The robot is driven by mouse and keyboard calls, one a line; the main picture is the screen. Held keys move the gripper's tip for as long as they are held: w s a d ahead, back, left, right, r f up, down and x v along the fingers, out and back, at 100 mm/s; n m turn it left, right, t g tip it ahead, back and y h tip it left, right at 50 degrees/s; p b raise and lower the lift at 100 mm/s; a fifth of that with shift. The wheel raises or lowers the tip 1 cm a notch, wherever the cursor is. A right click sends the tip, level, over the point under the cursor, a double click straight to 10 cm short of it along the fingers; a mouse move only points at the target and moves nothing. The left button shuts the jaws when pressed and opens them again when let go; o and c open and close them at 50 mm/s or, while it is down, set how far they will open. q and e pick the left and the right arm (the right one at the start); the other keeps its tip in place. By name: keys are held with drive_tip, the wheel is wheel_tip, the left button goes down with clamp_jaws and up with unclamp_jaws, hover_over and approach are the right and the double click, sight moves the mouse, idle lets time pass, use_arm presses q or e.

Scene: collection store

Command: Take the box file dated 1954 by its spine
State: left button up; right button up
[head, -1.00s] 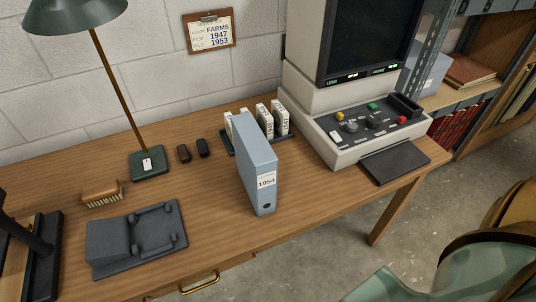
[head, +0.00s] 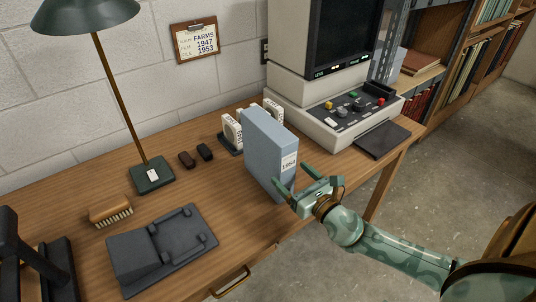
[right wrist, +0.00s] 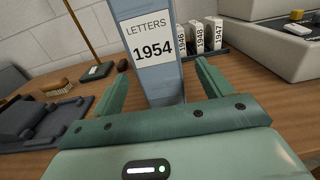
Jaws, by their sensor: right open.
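The blue-grey box file (head: 268,146) stands upright on the wooden desk, its spine towards the front right. Its white label reads 1954 in the head view, and "LETTERS 1954" on the spine (right wrist: 150,42) in the right wrist view. My right gripper (head: 298,183) is open, just in front of the spine's lower part. In the right wrist view its two green fingers (right wrist: 160,92) point at the file, one to each side of the spine. The lower spine is partly hidden by the gripper. I cannot see whether a finger touches it. My left gripper is not in view.
Small labelled white boxes (head: 232,131) stand in a dark rack behind the file. A microfilm reader (head: 345,118) is at the right. A lamp base (head: 152,176), a brush (head: 110,210) and a dark grey stand (head: 163,250) are to the left.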

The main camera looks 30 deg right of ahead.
sight(268, 155)
drive_tip(key=w, duration=0.7)
drive_tip(key=shift+w+a+f, duration=0.1)
drive_tip(key=shift+w+a, duration=0.1)
drive_tip(key=shift+w, duration=0.1)
drive_tip(key=shift+c, duration=0.4)
drive_tip(key=c, duration=1.4)
drive_tip(key=shift+o, duration=0.2)
